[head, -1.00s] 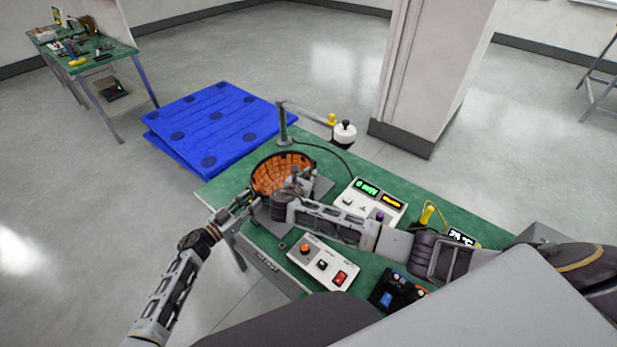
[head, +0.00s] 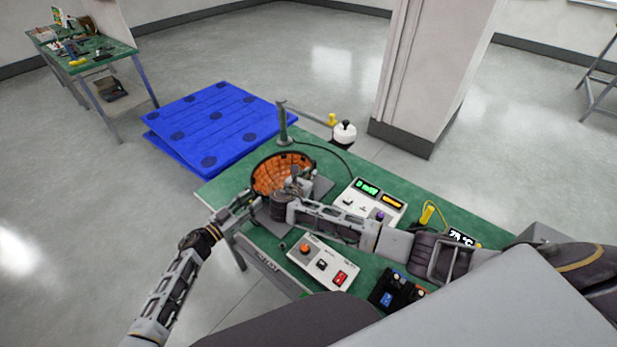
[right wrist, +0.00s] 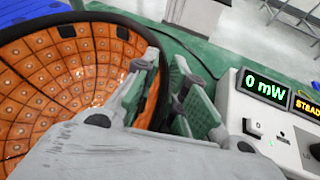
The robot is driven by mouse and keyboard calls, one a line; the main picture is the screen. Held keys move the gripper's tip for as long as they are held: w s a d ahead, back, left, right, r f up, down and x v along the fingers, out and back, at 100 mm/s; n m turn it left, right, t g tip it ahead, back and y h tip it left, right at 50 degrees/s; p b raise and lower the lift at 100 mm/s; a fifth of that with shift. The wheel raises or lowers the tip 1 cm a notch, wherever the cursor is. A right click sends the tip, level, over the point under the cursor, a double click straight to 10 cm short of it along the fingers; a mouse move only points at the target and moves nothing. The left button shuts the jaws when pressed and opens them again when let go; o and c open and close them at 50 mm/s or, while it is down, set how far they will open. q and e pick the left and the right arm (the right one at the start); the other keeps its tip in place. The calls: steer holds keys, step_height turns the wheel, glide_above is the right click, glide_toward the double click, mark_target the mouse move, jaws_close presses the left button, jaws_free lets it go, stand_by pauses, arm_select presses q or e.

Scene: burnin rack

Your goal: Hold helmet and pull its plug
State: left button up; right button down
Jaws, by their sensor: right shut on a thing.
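The helmet (head: 272,172) is a bowl with an orange, dotted lining and a dark rim. It sits with its open side up at the far left part of the green table. My right gripper (head: 300,178) is at its right side. In the right wrist view, the gripper (right wrist: 165,98) has one green-padded finger inside the bowl and one outside, shut on the helmet rim (right wrist: 118,24). My left gripper (head: 250,200) is at the helmet's near left side; its fingers are too small to read. I cannot make out the plug.
A meter box (head: 375,198) reads 0 mW. A control box (head: 318,262) with an orange knob and red switch stands in front. A post (head: 283,125) stands behind the helmet, with a black cable (head: 335,152) nearby. A blue pallet (head: 215,115) lies beyond the table (head: 235,180).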

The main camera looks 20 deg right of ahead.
steer(key=shift+f, duration=0.1)
stand_by(0.4)
arm_select(q)
jaws_close()
steer(key=shift+s+a, duration=0.15)
steer(key=shift+a, duration=0.1)
steer(key=shift+s+a, duration=0.1)
steer(key=shift+a, duration=0.15)
steer(key=shift+v, duration=2.4)
arm_select(e)
steer(key=c, duration=1.4)
jaws_free()
steer(key=shift+o, duration=0.2)
